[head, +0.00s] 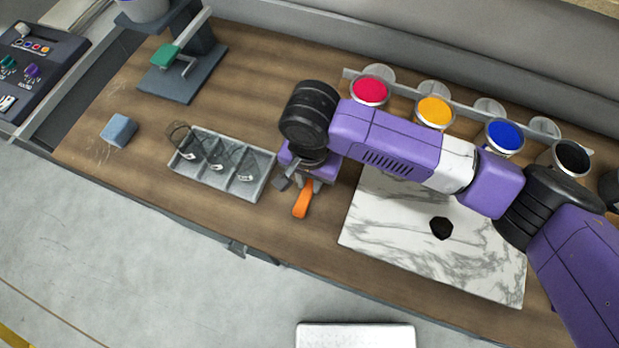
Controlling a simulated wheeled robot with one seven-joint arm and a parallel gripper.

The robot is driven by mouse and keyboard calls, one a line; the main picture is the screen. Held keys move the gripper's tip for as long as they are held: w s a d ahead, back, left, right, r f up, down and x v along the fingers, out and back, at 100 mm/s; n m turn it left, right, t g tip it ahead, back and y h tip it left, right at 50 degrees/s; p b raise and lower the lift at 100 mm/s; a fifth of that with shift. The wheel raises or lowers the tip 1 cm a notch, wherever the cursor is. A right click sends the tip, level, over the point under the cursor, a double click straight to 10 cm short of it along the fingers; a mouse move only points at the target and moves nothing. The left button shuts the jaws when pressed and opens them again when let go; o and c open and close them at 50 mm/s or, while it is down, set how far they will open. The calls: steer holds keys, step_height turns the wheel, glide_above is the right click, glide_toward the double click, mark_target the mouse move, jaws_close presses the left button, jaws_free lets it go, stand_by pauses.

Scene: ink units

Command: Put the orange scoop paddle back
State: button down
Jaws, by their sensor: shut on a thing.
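The orange scoop paddle (303,200) hangs below my gripper (300,180) in the head view, its orange part pointing down and toward the front edge of the table. My gripper is shut on it; the arm's wrist hides the upper part of the paddle and most of the fingers. The paddle is just right of a grey tray with compartments (256,187) and left of the marble slab (352,238). I cannot tell how high it is above the wood.
Ink pots with red (370,90), yellow (435,110), blue (504,135) and black (571,156) stand along the back. A black blob (441,228) lies on the slab. A blue-grey block (119,130) and a grey stand (182,85) are to the left.

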mark_target(310, 185)
steer(key=c, duration=1.3)
jaws_free()
steer(key=shift+o, duration=0.2)
step_height(310, 185, up, 12)
steer(key=b, duration=0.1)
steer(key=shift+b, duration=0.3)
